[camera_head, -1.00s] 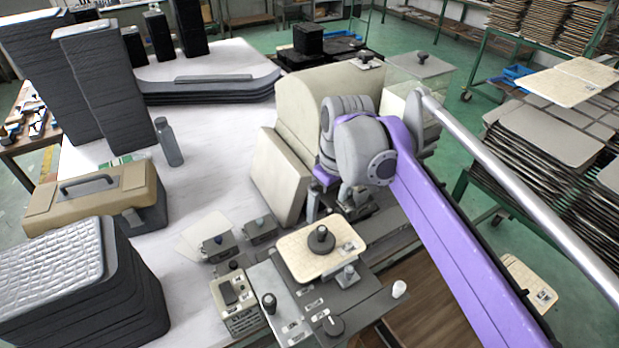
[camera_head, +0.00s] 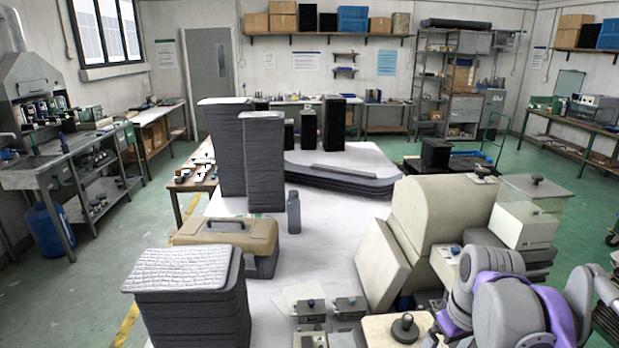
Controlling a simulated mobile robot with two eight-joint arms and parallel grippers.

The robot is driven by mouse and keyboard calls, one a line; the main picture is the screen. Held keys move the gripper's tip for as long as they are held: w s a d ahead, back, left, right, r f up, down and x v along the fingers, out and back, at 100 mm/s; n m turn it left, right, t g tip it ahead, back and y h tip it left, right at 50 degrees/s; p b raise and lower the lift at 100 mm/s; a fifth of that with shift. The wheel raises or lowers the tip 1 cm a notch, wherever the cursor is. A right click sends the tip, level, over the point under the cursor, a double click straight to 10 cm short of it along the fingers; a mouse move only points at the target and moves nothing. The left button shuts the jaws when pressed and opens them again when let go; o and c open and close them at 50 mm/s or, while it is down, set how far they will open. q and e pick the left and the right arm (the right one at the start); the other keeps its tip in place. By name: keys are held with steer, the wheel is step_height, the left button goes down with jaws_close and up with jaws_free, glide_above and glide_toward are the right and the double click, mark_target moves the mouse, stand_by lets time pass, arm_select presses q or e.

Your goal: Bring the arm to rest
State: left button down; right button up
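My arm, with grey joints and a purple link (camera_head: 552,308), shows at the lower right, in front of the beige machine (camera_head: 435,215). It comes in from the right side and is cut off by the bottom edge. I see no gripper fingers on it; its end is hidden or out of the picture. No arm comes in from the left.
A white table (camera_head: 325,240) holds a pile of grey panels with a quilted top (camera_head: 185,268), a tan toolbox (camera_head: 228,235), tall dark stacks (camera_head: 222,150) and a grey bottle (camera_head: 294,213). A round black knob (camera_head: 405,328) stands at the bottom. Green floor (camera_head: 75,300) is open at the left.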

steer(key=s+a+f+m+t, duration=0.1)
steer(key=s+a+f+t, duration=0.1)
steer(key=s+f, duration=0.4)
steer(key=s+a+f+m+t, duration=0.2)
steer(key=s+a+f, duration=0.3)
steer(key=f, duration=0.4)
steer(key=shift+s+f, duration=0.2)
steer(key=shift+s, duration=0.5)
